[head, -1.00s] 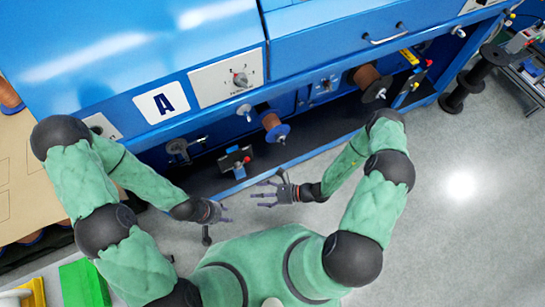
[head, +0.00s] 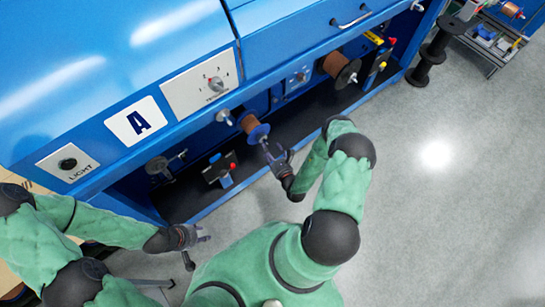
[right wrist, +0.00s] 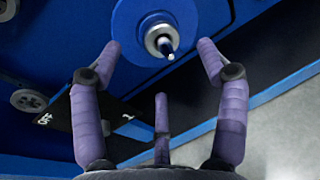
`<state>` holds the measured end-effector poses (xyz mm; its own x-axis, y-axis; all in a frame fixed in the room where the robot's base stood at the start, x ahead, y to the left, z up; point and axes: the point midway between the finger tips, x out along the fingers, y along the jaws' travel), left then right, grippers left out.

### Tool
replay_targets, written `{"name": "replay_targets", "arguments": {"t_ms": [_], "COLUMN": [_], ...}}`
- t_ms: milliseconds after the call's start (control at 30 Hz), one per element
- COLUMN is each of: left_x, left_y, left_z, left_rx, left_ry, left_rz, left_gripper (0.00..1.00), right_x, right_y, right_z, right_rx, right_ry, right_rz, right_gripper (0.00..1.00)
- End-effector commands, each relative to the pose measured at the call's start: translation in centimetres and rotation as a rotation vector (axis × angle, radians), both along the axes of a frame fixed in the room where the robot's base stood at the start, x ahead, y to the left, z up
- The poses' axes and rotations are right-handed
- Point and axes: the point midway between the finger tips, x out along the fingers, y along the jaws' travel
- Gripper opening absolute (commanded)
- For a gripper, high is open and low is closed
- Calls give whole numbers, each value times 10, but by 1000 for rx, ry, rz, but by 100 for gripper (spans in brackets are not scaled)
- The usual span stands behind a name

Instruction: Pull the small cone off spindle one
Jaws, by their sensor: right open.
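A copper-coloured spool (head: 252,124) with a blue flange (head: 259,133) sits on a spindle in the blue machine's lower bay. In the right wrist view the blue flange (right wrist: 126,27) faces me, with a small metallic cone (right wrist: 158,38) at its centre and the spindle tip poking out. No label shows which spindle this is. My right gripper (head: 273,150) is open and empty just in front of the flange. In the right wrist view its fingers (right wrist: 160,52) stand on both sides of the cone, apart from it. My left gripper (head: 203,237) hangs empty with fingers spread, away from the machine.
A second copper spool (head: 332,64) with a dark flange is further right. A tension dial panel (head: 205,85) is above.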

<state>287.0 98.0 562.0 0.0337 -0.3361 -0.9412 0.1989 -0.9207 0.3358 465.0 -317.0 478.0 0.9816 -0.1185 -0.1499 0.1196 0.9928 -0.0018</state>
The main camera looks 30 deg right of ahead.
Motion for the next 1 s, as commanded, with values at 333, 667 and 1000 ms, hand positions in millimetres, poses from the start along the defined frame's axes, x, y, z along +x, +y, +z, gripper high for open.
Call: {"name": "replay_targets", "arguments": {"t_ms": [333,667,1000], "left_x": [0,0,0], "left_y": [0,0,0], "left_z": [-22,-27,-27], "left_rx": [0,0,0], "left_ry": [0,0,0], "left_rz": [0,0,0], "left_gripper": [40,40,40], "right_x": [53,69,69], "right_y": [-5,-7,-7], "right_z": [-10,-11,-10], "right_rx": [0,2,2], "right_ry": [-2,0,0], "right_rz": [4,2,2], "right_gripper": [75,75,38]}}
